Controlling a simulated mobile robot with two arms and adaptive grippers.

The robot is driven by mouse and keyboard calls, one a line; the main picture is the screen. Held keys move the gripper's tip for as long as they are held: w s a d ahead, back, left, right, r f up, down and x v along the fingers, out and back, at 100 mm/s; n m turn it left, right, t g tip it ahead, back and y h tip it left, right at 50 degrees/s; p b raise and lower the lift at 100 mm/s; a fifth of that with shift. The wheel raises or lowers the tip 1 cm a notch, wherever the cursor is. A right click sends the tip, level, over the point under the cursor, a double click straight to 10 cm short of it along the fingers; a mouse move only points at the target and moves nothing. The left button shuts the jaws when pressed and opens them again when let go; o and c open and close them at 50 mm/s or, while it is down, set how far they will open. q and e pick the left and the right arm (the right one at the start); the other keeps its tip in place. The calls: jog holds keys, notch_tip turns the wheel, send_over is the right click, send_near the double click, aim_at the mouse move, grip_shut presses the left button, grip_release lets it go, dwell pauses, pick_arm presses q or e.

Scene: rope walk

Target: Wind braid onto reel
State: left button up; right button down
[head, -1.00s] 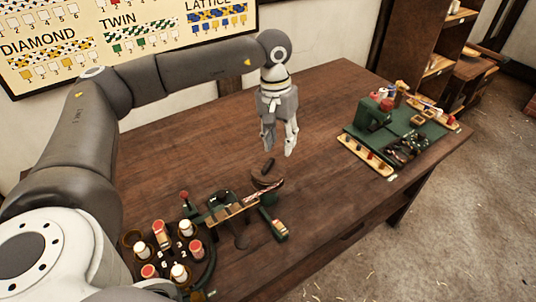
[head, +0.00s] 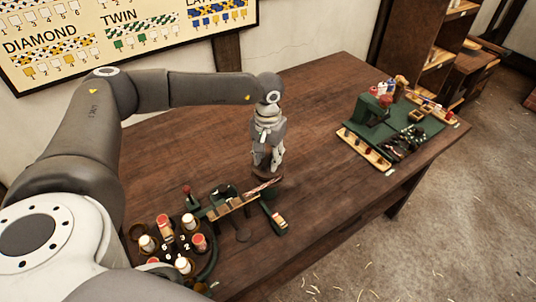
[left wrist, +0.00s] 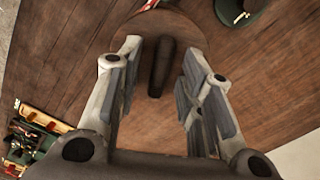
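The reel shows in the left wrist view as a round brown disc (left wrist: 185,38) with a dark upright knob (left wrist: 161,68). In the head view the reel (head: 270,179) is mostly hidden under my left gripper (head: 267,163). That gripper (left wrist: 161,72) points down with its fingers open, one on each side of the knob, with gaps to it. A short red-and-white braid (head: 262,187) runs from a wooden bar (head: 232,206) on the green braiding stand toward the reel. My right gripper is not in view.
A round carrier with several red- and white-topped bobbins (head: 185,265) stands at the front left. A green station (head: 395,125) with small parts and wooden racks is at the right of the brown table (head: 330,120). The table's middle is clear.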

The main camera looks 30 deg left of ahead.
pick_arm(q)
jog(key=shift+c, duration=0.4)
grip_shut()
jog(key=shift+n, duration=0.3)
